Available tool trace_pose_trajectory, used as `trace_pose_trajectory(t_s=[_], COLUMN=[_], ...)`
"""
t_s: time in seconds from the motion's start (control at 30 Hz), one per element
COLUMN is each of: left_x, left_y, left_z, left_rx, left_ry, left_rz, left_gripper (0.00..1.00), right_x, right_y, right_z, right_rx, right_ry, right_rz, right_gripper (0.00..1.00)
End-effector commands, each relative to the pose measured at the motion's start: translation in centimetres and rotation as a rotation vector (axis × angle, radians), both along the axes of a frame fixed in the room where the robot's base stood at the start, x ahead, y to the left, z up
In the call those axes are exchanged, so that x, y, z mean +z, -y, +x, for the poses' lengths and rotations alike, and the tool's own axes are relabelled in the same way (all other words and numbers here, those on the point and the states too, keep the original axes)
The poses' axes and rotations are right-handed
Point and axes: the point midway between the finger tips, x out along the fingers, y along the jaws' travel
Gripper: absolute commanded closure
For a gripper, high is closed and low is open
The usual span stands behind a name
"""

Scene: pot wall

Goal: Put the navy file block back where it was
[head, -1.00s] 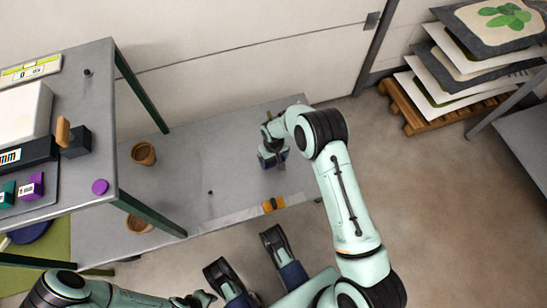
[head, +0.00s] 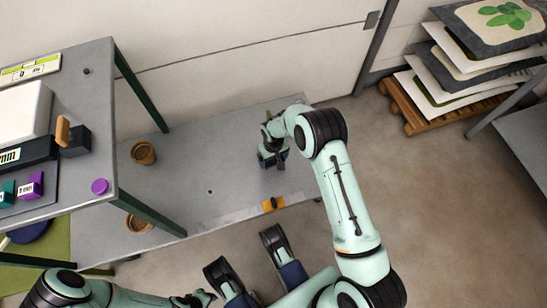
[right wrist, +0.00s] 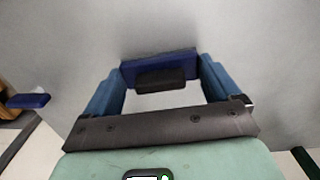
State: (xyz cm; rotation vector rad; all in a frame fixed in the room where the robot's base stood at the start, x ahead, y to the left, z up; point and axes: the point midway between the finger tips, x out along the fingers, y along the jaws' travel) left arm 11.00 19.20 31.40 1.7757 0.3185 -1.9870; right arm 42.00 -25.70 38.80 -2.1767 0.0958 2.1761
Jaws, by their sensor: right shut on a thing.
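The navy file block (right wrist: 180,66) shows in the right wrist view between the blue fingers of my right gripper (right wrist: 160,78), with a dark part on its near side. My right gripper is shut on it. In the head view my right gripper (head: 272,160) is over the right end of the low grey shelf (head: 225,170) and mostly hides the block. I cannot tell whether the block touches the shelf. My left gripper (head: 200,299) is low at the bottom edge of the head view, too small to tell its state.
A black and orange item (head: 273,203) lies at the shelf's front edge. Two brown pots (head: 143,153) stand at the left on the low shelf. The higher grey table (head: 95,130) holds a dark block with an orange handle (head: 74,140). The shelf's middle is mostly clear.

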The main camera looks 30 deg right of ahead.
Motion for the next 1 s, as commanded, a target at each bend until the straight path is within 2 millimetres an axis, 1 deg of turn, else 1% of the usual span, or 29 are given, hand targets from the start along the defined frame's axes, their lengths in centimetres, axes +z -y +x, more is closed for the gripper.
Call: trace_pose_trajectory(t_s=[1.0], left_x=[-0.5], left_y=[0.0], left_z=[0.1], left_rx=[0.0], left_ry=[0.001], left_rz=[0.0], left_gripper=[0.57], right_x=[-1.5], right_y=[0.0], right_z=[0.0], right_rx=[0.0], right_ry=[0.001], right_rz=[0.0], right_gripper=[0.39])
